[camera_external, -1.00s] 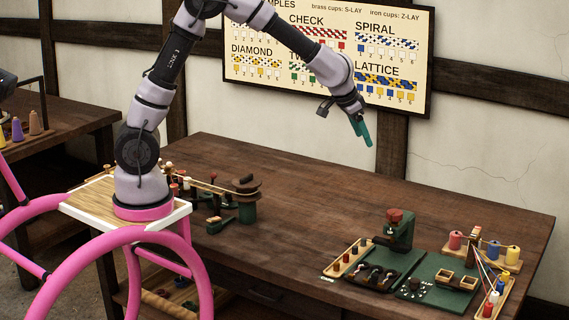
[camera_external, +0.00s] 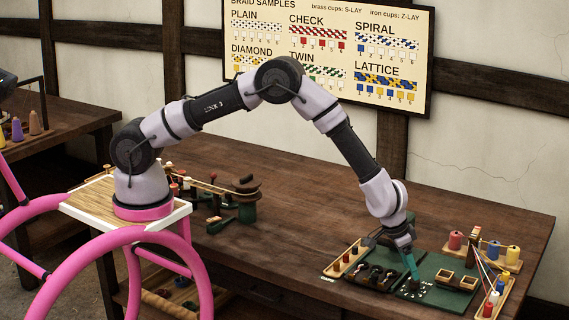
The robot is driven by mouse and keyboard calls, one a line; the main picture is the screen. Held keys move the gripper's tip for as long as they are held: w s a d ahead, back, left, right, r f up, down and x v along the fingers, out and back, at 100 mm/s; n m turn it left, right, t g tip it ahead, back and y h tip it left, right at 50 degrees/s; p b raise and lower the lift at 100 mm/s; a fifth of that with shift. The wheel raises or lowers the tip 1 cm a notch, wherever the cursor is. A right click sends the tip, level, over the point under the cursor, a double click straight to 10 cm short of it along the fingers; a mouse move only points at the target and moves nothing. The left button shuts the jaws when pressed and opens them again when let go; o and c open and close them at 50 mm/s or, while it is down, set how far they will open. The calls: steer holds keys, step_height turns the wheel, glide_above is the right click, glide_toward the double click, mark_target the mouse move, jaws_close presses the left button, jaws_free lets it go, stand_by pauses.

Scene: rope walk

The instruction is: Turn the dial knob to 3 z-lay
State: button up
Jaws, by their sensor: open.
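The dial (camera_external: 416,295) is on the green panel at the right front of the table, with small white marks around it. The knob itself is mostly hidden by my gripper and too small to read, so I cannot tell which setting it points to. My gripper (camera_external: 413,276) points down with its teal fingertips right over the dial area. It is open; I cannot tell whether its fingers touch the knob or are on both sides of it.
A dark tray with hooks (camera_external: 372,276) and a wooden peg rack (camera_external: 347,261) are left of the dial. The table's middle (camera_external: 300,200) is clear. A braid sample board (camera_external: 328,55) hangs behind.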

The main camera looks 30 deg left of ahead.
mark_target(418, 285)
steer(key=shift+x, duration=2.2)
jaws_close()
